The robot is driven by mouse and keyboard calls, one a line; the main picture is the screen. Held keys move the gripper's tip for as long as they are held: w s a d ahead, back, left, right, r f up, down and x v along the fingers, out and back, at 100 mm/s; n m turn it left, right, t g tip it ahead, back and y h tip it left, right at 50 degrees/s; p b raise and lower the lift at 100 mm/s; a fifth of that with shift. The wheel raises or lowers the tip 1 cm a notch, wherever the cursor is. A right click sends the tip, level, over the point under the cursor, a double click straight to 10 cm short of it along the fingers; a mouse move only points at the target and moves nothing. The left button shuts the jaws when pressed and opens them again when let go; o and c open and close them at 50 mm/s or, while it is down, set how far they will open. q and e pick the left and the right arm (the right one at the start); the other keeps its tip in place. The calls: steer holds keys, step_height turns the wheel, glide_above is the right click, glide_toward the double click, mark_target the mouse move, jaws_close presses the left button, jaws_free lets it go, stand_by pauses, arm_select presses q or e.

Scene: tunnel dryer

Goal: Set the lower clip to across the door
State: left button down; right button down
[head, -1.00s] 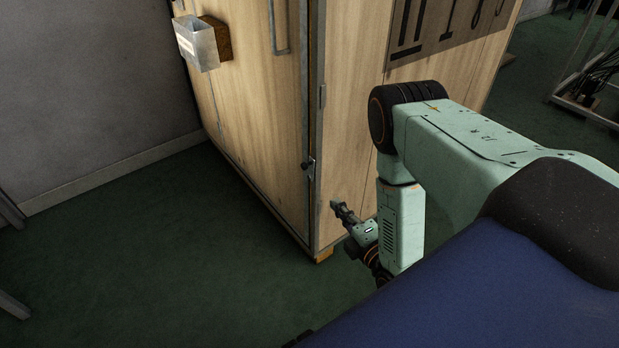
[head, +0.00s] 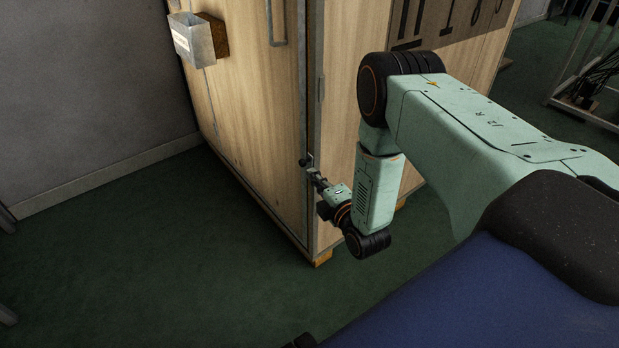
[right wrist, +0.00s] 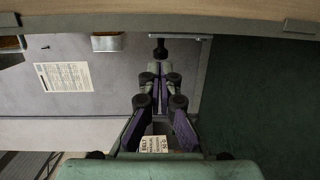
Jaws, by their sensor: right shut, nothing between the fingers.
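The lower clip (head: 307,160) is a small dark knob with metal at the front vertical edge of the wooden dryer cabinet (head: 340,150), low on the door (head: 250,110). In the right wrist view the clip's black knob (right wrist: 160,48) is just beyond my fingertips. My right gripper (head: 317,180) is shut and empty, just below and right of the clip. It also shows in the right wrist view (right wrist: 157,70), fingertips together. I cannot tell whether it touches the clip, nor clearly which way the clip is turned. My left gripper is not in view.
A metal box (head: 192,38) on a wooden block juts from the door, beside a long handle (head: 277,22). A metal rack (head: 590,75) stands at the far right. Green floor (head: 130,250) is clear at left.

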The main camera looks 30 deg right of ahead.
mark_target(304, 165)
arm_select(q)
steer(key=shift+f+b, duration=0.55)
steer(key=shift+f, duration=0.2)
arm_select(e)
steer(key=shift+w+d+f, duration=0.1)
steer(key=shift+w, duration=1.4)
